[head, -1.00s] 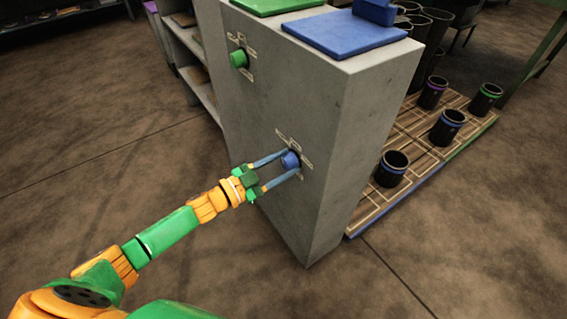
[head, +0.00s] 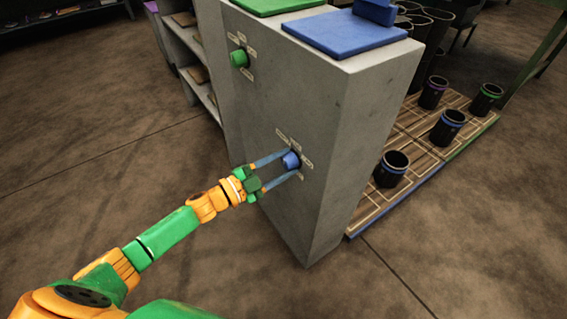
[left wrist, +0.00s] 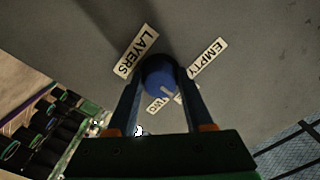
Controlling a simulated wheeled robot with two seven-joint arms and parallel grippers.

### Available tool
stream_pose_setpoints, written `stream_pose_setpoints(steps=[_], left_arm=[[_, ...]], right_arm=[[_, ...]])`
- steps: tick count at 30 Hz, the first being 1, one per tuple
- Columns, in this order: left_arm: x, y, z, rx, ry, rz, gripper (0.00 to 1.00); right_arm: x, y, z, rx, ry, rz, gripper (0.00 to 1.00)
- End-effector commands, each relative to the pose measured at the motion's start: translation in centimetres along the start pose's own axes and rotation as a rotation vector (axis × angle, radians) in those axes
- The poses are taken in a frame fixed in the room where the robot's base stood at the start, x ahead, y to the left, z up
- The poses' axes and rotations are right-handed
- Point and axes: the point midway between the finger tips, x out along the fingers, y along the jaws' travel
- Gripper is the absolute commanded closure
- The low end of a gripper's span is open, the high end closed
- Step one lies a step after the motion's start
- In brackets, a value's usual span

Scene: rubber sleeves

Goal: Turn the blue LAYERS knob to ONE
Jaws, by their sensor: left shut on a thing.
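The blue LAYERS knob (head: 291,161) is on the grey face of a tall block, low down. My left gripper (left wrist: 162,72) is shut on it, one finger on each side; the same gripper shows in the head view (head: 290,163). In the left wrist view the knob (left wrist: 158,80) has a pale pointer mark toward the lower right, between the TWO label (left wrist: 156,104) and a label mostly hidden by the knob and right finger. The LAYERS label (left wrist: 136,52) is at the upper left, the EMPTY label (left wrist: 207,58) at the upper right. My right gripper is out of view.
A green knob (head: 239,59) with its own labels is higher on the same grey block (head: 340,120). A blue plate (head: 355,36) and a green plate (head: 280,5) lie on top. Several dark sleeves stand on a slatted mat (head: 415,150) to the right.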

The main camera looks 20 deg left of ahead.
Motion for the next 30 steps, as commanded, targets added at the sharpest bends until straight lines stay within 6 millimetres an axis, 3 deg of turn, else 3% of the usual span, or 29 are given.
stream_pose_setpoints(steps=[6, 7, 9, 10, 19, 27, 30], left_arm=[[0.0, 0.1, 0.1, -0.001, -0.002, 0.002, 1.0], [0.0, 0.1, 0.1, -0.001, -0.002, 0.002, 0.41], [0.0, 0.1, 0.1, -0.001, -0.002, 0.002, 0.22], [0.0, 0.1, 0.1, -0.001, -0.001, 0.002, 0.19], [-0.4, 0.0, 0.0, -0.002, -0.002, 0.002, 0.19], [-5.7, 0.1, 0.0, -0.003, -0.005, 0.003, 0.19], [-6.9, 0.1, 0.0, -0.002, -0.003, 0.003, 0.19]], right_arm=[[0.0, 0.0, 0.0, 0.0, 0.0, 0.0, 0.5], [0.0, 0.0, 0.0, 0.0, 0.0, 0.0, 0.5], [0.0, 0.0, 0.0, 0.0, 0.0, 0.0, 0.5], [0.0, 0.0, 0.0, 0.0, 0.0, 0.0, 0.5], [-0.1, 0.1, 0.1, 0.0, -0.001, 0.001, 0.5], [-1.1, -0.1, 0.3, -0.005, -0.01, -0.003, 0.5], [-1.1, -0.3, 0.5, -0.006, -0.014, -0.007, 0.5]])
